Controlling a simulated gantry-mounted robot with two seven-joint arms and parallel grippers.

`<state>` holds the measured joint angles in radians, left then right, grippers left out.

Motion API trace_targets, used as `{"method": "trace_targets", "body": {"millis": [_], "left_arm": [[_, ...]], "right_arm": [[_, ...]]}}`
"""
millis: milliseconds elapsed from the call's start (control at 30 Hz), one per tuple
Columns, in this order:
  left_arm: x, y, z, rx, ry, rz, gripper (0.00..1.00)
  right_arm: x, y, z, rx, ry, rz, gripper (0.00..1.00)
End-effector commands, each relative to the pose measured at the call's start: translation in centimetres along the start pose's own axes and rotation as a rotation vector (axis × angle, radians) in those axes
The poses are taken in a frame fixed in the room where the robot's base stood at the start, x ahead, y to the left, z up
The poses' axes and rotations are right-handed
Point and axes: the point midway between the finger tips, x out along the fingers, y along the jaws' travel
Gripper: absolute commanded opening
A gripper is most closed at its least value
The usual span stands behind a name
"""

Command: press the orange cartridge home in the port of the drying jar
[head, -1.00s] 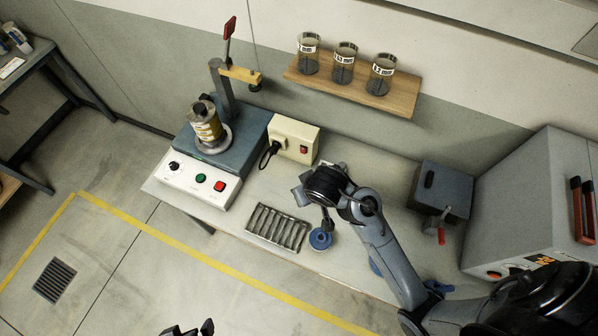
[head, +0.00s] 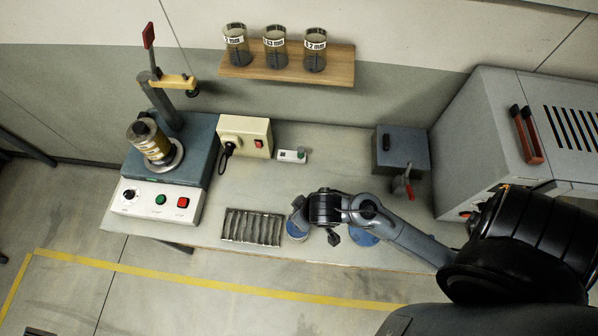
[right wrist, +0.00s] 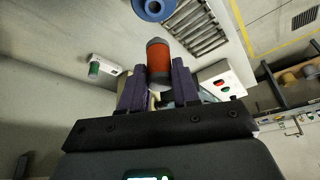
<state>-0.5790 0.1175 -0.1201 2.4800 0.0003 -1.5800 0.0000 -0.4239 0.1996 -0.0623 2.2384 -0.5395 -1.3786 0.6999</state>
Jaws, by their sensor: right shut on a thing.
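The orange cartridge (right wrist: 158,62), with a dark grey end cap, is held between the purple-grey fingers of my right gripper (right wrist: 159,78). In the head view my right arm's wrist hides the jaws and the cartridge. A blue ring-shaped piece (right wrist: 153,7) lies beyond the cartridge in the right wrist view; it also shows beside my wrist in the head view (head: 296,232). A larger blue round thing (head: 364,239) is partly hidden under my forearm; I cannot tell whether it is the drying jar, and no port is visible. My left gripper is not in view.
A slotted metal rack (head: 252,227) lies left of my wrist. A press-like machine (head: 157,202) stands at left, with a cream switch box (head: 245,137) and a small white device (head: 291,156) nearby. A grey box (head: 401,150) and an oven (head: 480,120) stand at right.

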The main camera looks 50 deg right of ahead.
Motion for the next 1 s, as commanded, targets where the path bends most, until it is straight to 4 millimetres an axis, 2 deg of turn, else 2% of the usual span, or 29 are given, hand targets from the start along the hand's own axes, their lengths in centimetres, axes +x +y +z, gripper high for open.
{"method": "trace_targets", "body": {"millis": [33,100,433,1000], "left_arm": [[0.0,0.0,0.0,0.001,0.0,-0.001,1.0],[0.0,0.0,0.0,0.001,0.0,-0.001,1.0],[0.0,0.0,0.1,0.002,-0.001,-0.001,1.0],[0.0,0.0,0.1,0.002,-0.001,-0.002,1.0]], "right_arm": [[0.0,0.0,0.0,0.0,0.0,0.0,0.07],[0.0,0.0,0.0,0.0,0.0,0.0,0.0],[0.7,0.0,0.2,-0.004,0.0,0.0,0.0],[5.3,0.0,2.1,-0.002,0.0,-0.001,0.0]]}}
